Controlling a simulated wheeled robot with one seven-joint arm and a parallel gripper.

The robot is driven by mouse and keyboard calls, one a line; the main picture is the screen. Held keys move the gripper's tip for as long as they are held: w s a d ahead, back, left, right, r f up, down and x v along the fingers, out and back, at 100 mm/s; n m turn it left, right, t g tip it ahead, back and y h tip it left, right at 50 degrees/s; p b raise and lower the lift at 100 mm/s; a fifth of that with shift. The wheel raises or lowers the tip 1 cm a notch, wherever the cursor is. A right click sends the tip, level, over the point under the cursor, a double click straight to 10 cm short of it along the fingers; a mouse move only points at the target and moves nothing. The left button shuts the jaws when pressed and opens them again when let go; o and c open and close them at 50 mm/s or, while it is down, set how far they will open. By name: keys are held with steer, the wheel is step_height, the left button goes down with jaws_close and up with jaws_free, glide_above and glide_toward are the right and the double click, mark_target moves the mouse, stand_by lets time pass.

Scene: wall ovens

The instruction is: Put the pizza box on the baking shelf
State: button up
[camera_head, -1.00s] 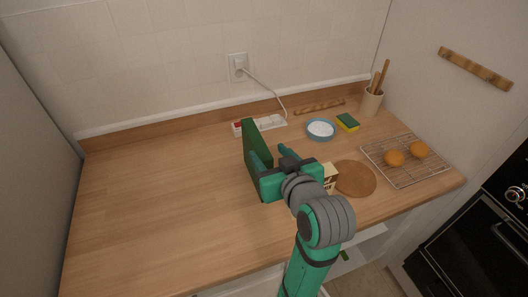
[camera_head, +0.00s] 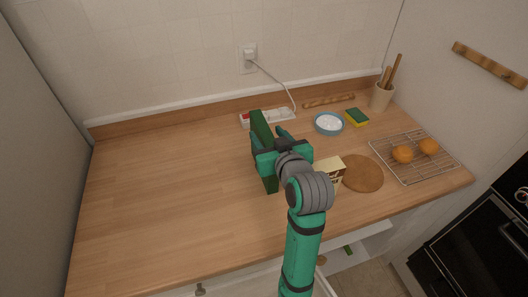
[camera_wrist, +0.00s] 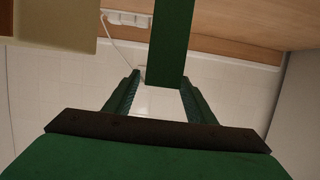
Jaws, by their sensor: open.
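A thin dark green box (camera_head: 271,183), which looks like the pizza box, stands upright on edge on the wooden counter. My gripper (camera_head: 268,143) is at it in the head view, with one finger on either side. In the wrist view the green box (camera_wrist: 168,40) reaches down between the tips of my open gripper (camera_wrist: 160,78). I cannot tell whether either finger touches it. My gripper and arm hide part of the box. No surface is clearly marked as the baking shelf; a wire rack (camera_head: 387,172) with two orange round things lies at the counter's right.
A cream carton (camera_head: 330,166) stands just right of my gripper, with a round brown board (camera_head: 363,173) beside it. Behind are a blue bowl (camera_head: 329,123), a sponge (camera_head: 356,117) and a power strip (camera_head: 283,117). An oven (camera_head: 474,255) is at lower right. The counter's left is clear.

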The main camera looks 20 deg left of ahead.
mark_target(258, 124)
steer(key=x, duration=0.4)
steer(key=shift+f, duration=0.25)
steer(key=shift+c, duration=0.3)
jaws_close()
steer(key=shift+r, duration=0.1)
